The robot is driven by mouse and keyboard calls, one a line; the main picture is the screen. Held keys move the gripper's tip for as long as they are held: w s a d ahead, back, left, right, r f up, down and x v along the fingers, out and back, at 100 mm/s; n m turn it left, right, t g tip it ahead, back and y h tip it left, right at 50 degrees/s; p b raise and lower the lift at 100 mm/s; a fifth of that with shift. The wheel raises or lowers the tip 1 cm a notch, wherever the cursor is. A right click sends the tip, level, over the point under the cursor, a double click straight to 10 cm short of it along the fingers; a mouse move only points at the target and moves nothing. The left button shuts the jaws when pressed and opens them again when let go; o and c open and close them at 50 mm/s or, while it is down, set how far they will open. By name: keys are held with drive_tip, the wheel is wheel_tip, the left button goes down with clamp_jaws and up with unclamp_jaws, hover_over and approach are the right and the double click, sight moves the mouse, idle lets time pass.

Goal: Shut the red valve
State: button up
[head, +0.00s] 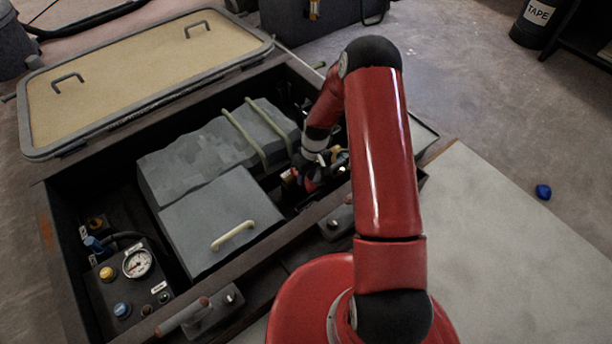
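My red arm reaches over the near edge of the open hatch well. My gripper (303,174) is small and dark, low in the right part of the well, beside the grey block. A small red part (309,186) shows right at the gripper's fingertips; it may be the red valve, but its shape and handle position are unclear. Whether the fingers touch it or close on it cannot be made out. The arm's wrist and nearby fittings partly hide this spot.
A large grey block (205,150) and a grey box with a pale handle (205,225) fill the well's middle. A panel with a gauge (137,263) and coloured knobs is at left. The tan lid (140,75) lies open behind. A blue object (543,191) is at right.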

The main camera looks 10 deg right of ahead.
drive_tip(key=shift+o, duration=0.9)
wheel_tip(320, 180, up, 8)
drive_tip(key=d+p, duration=0.1)
drive_tip(key=shift+w+d+f, duration=0.15)
drive_tip(key=shift+w+f, duration=0.05)
drive_tip(key=shift+w, duration=0.1)
drive_tip(key=s+r+m+t+h+p, duration=0.1)
drive_tip(key=s+r+p, duration=0.2)
drive_tip(key=r, duration=1.2)
drive_tip(key=s+r+m+t+h+p, duration=0.1)
drive_tip(key=s+r+t+p, duration=0.2)
drive_tip(key=r, duration=1.1)
drive_tip(key=s+r+m+t+p, duration=0.2)
drive_tip(key=s+r+p, duration=0.3)
drive_tip(key=s+r, duration=1.3)
drive_tip(key=shift+s+r+m+t, duration=0.3)
drive_tip(key=shift+s+m, duration=0.3)
drive_tip(key=shift+s, duration=1.05)
